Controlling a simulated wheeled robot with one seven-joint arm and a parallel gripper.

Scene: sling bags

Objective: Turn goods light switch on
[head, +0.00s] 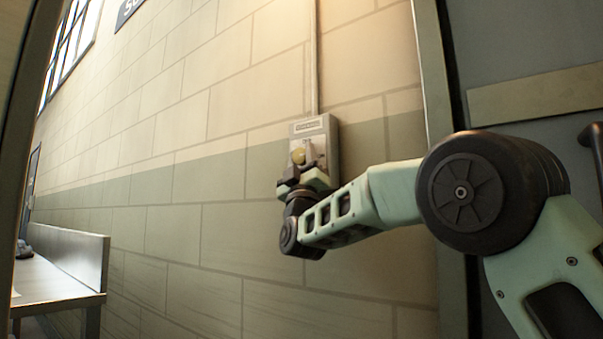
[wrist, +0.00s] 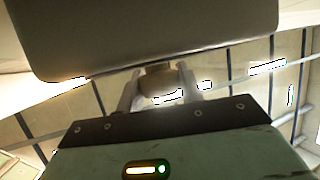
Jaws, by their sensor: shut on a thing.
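The goods light switch is a grey box (head: 325,132) on the block wall, with a label plate at its top and a conduit running up from it. A yellowish round part (head: 297,155) shows on its front. My gripper (head: 308,160) is at the lower front of the box and hides part of it. In the wrist view, the box (wrist: 150,40) fills the top, and my gripper's two fingers (wrist: 159,88) are closed on either side of a tan knob (wrist: 157,78) below it. The label is too small to read, and the switch's on or off position cannot be told.
A grey door (head: 530,70) with a frame and a dark handle stands to the right, behind my arm. A metal bench or table (head: 60,265) is at the lower left along the wall. The wall between it and the box is clear.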

